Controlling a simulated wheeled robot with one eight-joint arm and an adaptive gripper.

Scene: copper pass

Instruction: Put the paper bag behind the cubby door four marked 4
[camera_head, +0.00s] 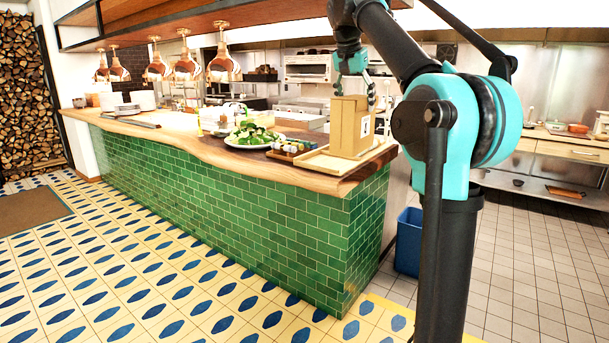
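A tan, box-shaped paper bag (345,128) stands upright on a light wooden tray (318,160) at the right end of the counter. A small white label shows on its right side; its mark is too small to read. My gripper (355,96) is over the top of the bag, pointing down. Its fingers are spread apart, one near each side of the bag's top. I cannot tell whether they touch it. No door marked 4 is visible in this view.
A plate of green salad (252,137) and a small holder of jars (290,149) are left of the tray on the green-tiled counter (250,210). Copper lamps (223,66) hang above. A blue bin (408,242) stands on the floor. The tiled floor in front is clear.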

